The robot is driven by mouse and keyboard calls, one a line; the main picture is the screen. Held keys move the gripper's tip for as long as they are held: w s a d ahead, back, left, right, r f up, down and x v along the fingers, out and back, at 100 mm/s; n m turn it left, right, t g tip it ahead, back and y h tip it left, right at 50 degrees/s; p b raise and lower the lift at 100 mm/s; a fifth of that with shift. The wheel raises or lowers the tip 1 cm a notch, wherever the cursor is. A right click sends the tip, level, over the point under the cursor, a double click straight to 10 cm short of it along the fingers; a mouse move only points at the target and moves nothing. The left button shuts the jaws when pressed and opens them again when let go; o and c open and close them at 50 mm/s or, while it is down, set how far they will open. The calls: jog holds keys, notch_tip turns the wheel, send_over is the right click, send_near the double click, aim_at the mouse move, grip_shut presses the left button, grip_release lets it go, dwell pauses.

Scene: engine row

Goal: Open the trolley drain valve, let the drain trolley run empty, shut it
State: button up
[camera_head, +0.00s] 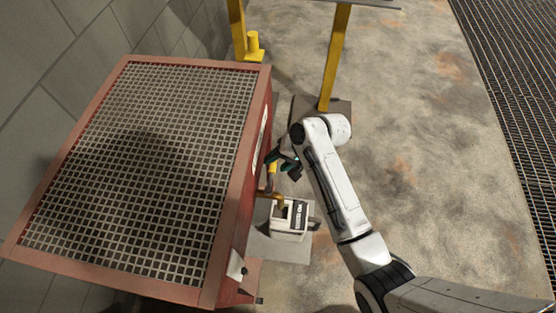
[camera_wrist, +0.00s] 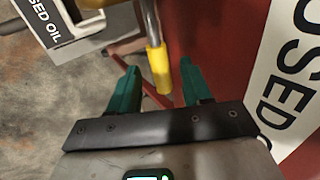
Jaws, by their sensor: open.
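The drain trolley (camera_head: 190,75) is a red box with a grid top, at the left of the head view. The valve's lever, with a yellow grip (camera_head: 272,168), is on its right side. In the wrist view the yellow grip (camera_wrist: 159,72) hangs from a grey metal rod. My gripper (camera_head: 284,160) is open beside the lever; its teal fingers (camera_wrist: 160,66) appear on either side of the grip. I cannot tell how deep the grip sits between them. A brass spout (camera_head: 268,195) reaches over a white used-oil can (camera_head: 288,222). No flow is visible.
The can stands on a grey plate (camera_head: 283,250) beside the trolley. Yellow posts (camera_head: 335,60) stand behind my arm. Bare concrete (camera_head: 430,120) is clear to the right, up to a floor grating (camera_head: 515,90).

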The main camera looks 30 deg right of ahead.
jog(key=shift+a+f, duration=0.1)
jog(key=shift+f, duration=0.05)
grip_shut()
dwell(0.4)
